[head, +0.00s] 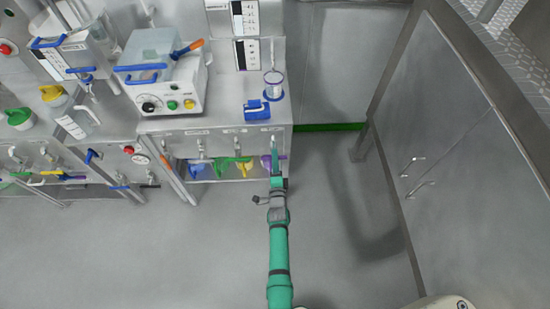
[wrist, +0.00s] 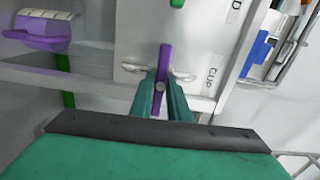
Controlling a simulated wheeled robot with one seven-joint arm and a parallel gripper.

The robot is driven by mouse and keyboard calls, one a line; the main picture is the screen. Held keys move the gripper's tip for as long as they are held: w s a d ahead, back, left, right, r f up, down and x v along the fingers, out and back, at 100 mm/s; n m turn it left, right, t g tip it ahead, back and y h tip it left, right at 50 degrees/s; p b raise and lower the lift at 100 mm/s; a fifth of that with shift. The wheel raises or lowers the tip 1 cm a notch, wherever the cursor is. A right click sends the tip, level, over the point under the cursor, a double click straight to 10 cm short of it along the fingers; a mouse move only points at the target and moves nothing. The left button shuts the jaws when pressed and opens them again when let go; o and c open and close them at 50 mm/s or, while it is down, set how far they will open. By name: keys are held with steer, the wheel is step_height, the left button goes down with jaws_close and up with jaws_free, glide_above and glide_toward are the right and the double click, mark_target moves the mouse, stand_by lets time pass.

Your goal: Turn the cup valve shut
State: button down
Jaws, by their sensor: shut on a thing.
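The cup valve (wrist: 184,76) is a silver fitting on a pale panel, beside a label reading CUP (wrist: 212,78). Its purple handle (wrist: 164,56) stands upright in the wrist view, across the silver fitting. My gripper (wrist: 162,84) has its two green fingers on either side of the handle and is shut on it. In the head view my gripper (head: 277,172) is at the right end of the bench front, where it hides most of the valve.
Blue, green and yellow parts (head: 222,167) line the shelf below the bench front, left of my gripper. A clear cup with a blue rim (head: 273,86) and a blue device (head: 257,110) stand on the bench. A steel cabinet (head: 455,150) stands right; floor between is clear.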

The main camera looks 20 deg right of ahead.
steer(key=shift+s+f+m, duration=0.1)
steer(key=shift+m, duration=0.2)
steer(key=c, duration=1.7)
jaws_free()
steer(key=v, duration=1)
steer(key=shift+s+a, duration=0.1)
steer(key=shift+s, duration=0.25)
